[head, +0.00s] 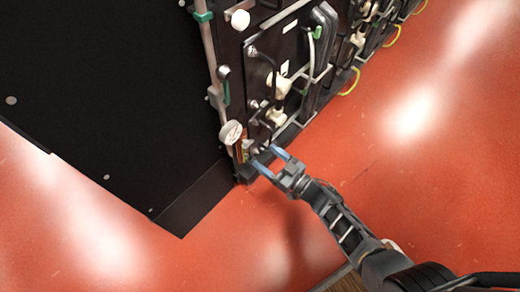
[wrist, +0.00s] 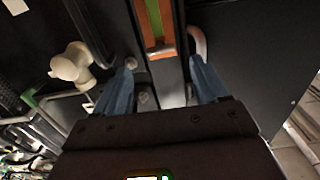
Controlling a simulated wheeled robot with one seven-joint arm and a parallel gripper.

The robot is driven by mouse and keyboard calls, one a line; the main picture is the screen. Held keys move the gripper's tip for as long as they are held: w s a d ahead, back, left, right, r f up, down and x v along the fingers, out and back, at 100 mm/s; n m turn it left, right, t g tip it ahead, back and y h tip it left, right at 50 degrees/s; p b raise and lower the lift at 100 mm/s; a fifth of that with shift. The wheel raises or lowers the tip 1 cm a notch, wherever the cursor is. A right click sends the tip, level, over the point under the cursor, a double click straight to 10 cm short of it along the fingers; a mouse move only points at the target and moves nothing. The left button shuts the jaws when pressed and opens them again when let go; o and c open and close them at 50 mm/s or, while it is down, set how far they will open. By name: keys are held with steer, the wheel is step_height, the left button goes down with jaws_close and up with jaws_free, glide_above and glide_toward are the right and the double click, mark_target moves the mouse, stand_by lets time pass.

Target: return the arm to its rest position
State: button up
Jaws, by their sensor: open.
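My gripper (head: 268,161) is at the lower front corner of a black equipment cabinet (head: 110,90) in the head view. Its two blue fingers are apart, and nothing shows between them that they hold. In the wrist view my gripper (wrist: 162,92) also has its fingers spread, with a grey strip and an orange-and-green piece (wrist: 155,25) beyond them. My arm reaches in from the lower right of the head view. Whether the fingertips touch the cabinet front, I cannot tell.
The cabinet front carries a round white gauge (head: 231,132), a white knob (head: 240,19), cables and pipes close to my gripper. Yellow cables (head: 349,82) loop near the floor. The red floor (head: 440,170) to the right is clear.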

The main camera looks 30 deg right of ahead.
steer(key=shift+s+d, duration=0.1)
steer(key=shift+s, duration=0.3)
steer(key=s+r+m+h, duration=0.1)
steer(key=s+r+h, duration=0.3)
steer(key=s, duration=1.1)
steer(key=s+a+r+m+g+h, duration=0.1)
steer(key=s+r+m+h, duration=0.1)
steer(key=s+r, duration=1.3)
steer(key=s+a+r+g+p, duration=0.1)
steer(key=s+r+p, duration=0.2)
steer(key=r+p, duration=2.1)
step_height(320, 180, up, 13)
steer(key=shift+a+f, duration=0.1)
steer(key=shift+a, duration=0.1)
